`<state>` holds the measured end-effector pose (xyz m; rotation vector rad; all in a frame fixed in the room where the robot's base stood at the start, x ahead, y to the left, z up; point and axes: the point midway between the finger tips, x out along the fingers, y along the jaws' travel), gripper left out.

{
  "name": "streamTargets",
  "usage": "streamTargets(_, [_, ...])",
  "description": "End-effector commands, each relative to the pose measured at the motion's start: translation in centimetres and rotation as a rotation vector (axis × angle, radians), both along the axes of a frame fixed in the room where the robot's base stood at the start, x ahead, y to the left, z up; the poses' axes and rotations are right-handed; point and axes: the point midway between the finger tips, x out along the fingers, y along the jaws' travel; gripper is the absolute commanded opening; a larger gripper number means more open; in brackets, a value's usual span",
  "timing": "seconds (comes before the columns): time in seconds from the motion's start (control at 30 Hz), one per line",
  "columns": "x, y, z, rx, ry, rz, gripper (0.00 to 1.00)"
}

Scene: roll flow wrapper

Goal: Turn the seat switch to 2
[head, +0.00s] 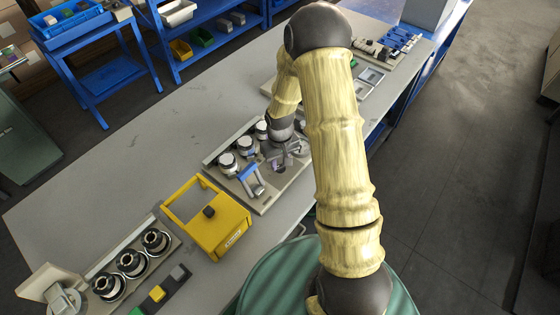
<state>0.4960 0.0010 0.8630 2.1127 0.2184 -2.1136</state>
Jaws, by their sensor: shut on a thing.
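My arm reaches from the lower right over the workbench. My gripper (283,157) is low over the right part of a beige panel (267,203) on the bench. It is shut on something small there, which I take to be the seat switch. The jaws and wrist hide most of it, so its pointer and the number 2 cannot be read. The panel also carries several round white-topped parts (227,162) along its back and a blue handle (248,171) left of my gripper.
A yellow box frame (233,232) with a black knob stands left of the panel. Farther left are black ring-shaped reels (131,262) and a strip with green, yellow and grey buttons (157,293). More fixtures (370,76) lie at the far right. The bench's back left (120,160) is clear.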

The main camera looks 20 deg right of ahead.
Motion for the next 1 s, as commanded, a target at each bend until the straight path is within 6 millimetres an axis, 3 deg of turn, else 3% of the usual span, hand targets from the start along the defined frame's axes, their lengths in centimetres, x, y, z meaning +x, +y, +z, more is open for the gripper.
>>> streamTargets(0.63, [0.06, -0.23, 0.03, -0.001, -0.002, -0.435, 0.06])
streamTargets(1.0, [0.06, -0.32, 0.06, -0.001, -0.002, -0.539, 0.06])
